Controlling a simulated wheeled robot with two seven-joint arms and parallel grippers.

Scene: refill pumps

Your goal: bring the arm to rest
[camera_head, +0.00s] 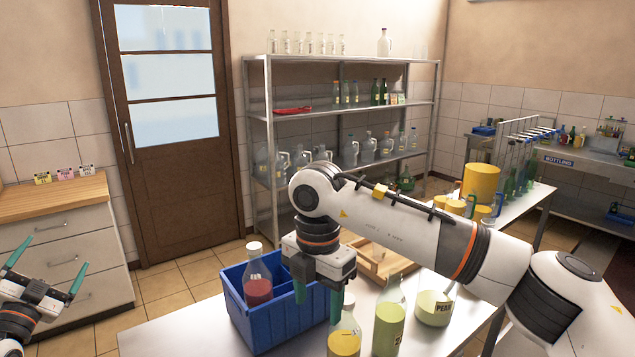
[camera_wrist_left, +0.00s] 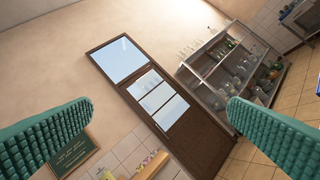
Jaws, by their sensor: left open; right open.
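My right arm reaches in from the right in the head view. Its gripper (camera_head: 323,290) points down above the table, between the blue crate and a bottle with yellow contents (camera_head: 344,338). Its green fingers are apart, and I see nothing held between them. My left gripper (camera_head: 48,268) is at the far left edge, off the table, with its fingers spread and empty. In the left wrist view its two green fingers (camera_wrist_left: 160,130) are wide apart, with only the far wall, door and shelf beyond them.
A blue crate (camera_head: 262,326) on the white table (camera_head: 190,335) holds a bottle with red contents (camera_head: 257,288). A wooden tray (camera_head: 385,264) lies behind. A drawer cabinet (camera_head: 70,262) stands beside my left gripper.

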